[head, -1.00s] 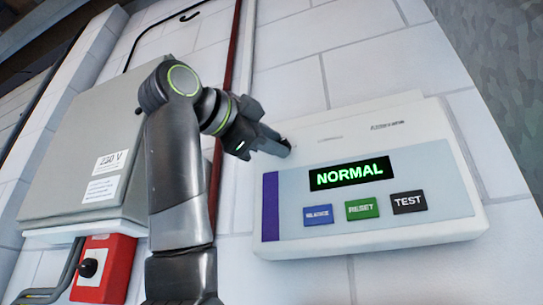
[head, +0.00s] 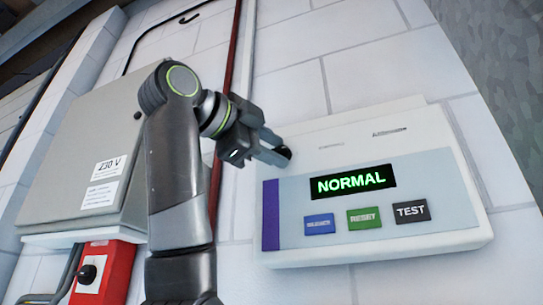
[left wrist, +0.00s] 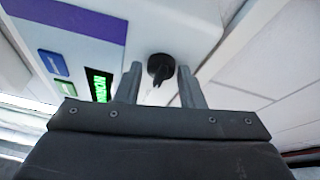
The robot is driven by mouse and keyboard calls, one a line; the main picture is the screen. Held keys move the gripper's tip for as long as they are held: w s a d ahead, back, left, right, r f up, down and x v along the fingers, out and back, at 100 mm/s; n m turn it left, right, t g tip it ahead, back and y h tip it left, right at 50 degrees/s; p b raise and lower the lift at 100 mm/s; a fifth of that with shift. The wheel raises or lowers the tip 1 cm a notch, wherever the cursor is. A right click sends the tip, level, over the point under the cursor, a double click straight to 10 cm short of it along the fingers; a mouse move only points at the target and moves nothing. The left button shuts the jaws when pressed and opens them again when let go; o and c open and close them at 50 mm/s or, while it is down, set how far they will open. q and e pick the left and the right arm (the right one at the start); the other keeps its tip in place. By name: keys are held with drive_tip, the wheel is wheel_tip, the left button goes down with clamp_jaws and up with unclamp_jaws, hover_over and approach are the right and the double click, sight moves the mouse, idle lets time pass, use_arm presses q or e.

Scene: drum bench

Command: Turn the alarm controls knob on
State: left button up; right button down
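The white alarm panel (head: 440,180) is fixed to the wall, with a green "NORMAL" on its display (head: 353,181). The black alarm controls knob (left wrist: 160,67) shows in the left wrist view, on the panel's white face beyond the purple strip. My left gripper (head: 276,150) reaches the panel's upper left part in the head view, where it largely hides the knob. In the left wrist view its two fingers are apart, one on each side of the knob, with gaps visible between them and it. My right gripper is in neither view.
Blue, green and black buttons (head: 410,212) sit below the display. Left of my arm are a grey electrical box (head: 85,140) marked 230 V and a red switch box (head: 110,275). A dark red pipe (head: 231,50) runs up the wall behind my arm.

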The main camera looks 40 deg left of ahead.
use_arm(q)
drive_tip(key=shift+o, duration=1.2)
drive_tip(key=s+a+b, duration=0.2)
drive_tip(key=s+b, duration=0.4)
drive_tip(key=s, duration=1.1)
drive_tip(key=shift+s+a+b, duration=0.15)
drive_tip(key=shift+a+b, duration=0.1)
drive_tip(key=shift+b, duration=0.15)
drive_tip(key=shift+f, duration=0.1)
